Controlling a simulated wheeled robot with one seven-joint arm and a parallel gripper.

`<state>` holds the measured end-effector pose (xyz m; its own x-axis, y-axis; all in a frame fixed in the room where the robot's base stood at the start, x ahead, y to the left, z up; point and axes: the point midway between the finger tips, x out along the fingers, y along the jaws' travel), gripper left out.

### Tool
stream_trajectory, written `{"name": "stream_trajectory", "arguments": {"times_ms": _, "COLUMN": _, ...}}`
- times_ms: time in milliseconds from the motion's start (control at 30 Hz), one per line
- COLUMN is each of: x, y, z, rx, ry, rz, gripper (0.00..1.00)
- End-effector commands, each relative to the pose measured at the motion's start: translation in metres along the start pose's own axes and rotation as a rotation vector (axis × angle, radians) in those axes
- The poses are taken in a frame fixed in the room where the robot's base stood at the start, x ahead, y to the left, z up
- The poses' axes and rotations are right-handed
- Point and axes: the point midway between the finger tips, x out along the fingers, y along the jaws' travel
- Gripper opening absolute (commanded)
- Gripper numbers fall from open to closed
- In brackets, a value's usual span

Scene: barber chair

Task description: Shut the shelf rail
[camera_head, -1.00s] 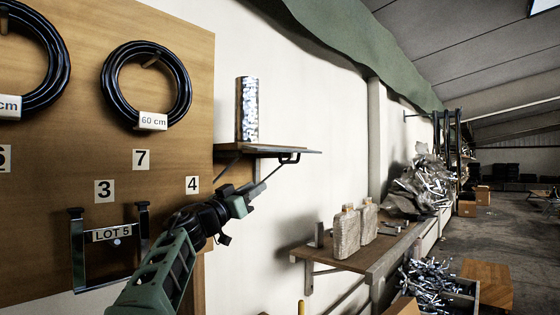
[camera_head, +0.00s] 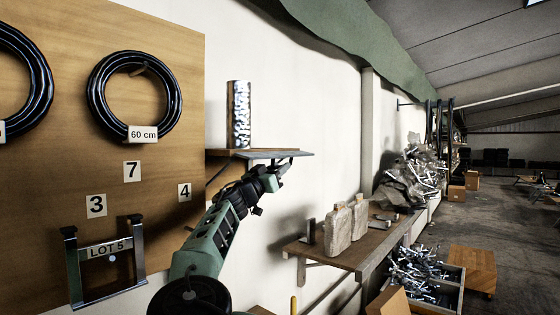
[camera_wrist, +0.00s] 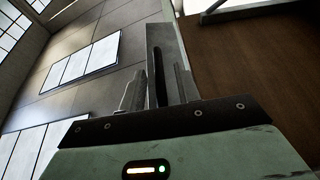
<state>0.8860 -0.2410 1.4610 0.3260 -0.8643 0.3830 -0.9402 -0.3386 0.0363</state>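The shelf rail (camera_head: 283,153) is a flat grey strip at the front edge of a small wooden shelf (camera_head: 228,152). It sticks out about level from that edge. A dark handle under it is now mostly behind my gripper. My gripper (camera_head: 281,171) is just below the rail, pointing up and to the right. In the wrist view, my gripper (camera_wrist: 160,72) has its two fingers apart. A grey strip with a dark bar, likely the rail and its handle, shows between and beyond them. I cannot tell whether the fingers touch it.
A shiny patterned cylinder (camera_head: 238,114) stands on the shelf. A wooden board (camera_head: 60,190) with coiled hoses and a LOT 5 bracket (camera_head: 105,262) is at left. A lower shelf (camera_head: 370,250) holds two pale bottles (camera_head: 338,230). Open floor lies at right.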

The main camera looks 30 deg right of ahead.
Motion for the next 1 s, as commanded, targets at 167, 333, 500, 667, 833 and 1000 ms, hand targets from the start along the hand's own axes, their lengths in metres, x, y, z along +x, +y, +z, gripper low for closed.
{"name": "stream_trajectory", "arguments": {"times_ms": 167, "x": 0.0114, "y": -0.0003, "z": -0.0003, "rx": -0.002, "ry": 0.0, "rz": -0.001, "gripper": 0.33}}
{"name": "stream_trajectory", "arguments": {"times_ms": 333, "x": 0.0121, "y": -0.0005, "z": 0.0007, "rx": -0.001, "ry": 0.0, "rz": -0.002, "gripper": 0.33}}
{"name": "stream_trajectory", "arguments": {"times_ms": 500, "x": 0.0119, "y": -0.0003, "z": 0.0007, "rx": -0.001, "ry": 0.0, "rz": -0.001, "gripper": 0.16}}
{"name": "stream_trajectory", "arguments": {"times_ms": 667, "x": 0.0119, "y": -0.0003, "z": 0.0006, "rx": -0.001, "ry": 0.0, "rz": -0.001, "gripper": 0.0}}
{"name": "stream_trajectory", "arguments": {"times_ms": 833, "x": 0.0116, "y": 0.0, "z": 0.001, "rx": -0.007, "ry": 0.0, "rz": -0.004, "gripper": 0.0}}
{"name": "stream_trajectory", "arguments": {"times_ms": 1000, "x": 0.0114, "y": 0.0027, "z": 0.0016, "rx": -0.044, "ry": 0.0, "rz": -0.019, "gripper": 0.0}}
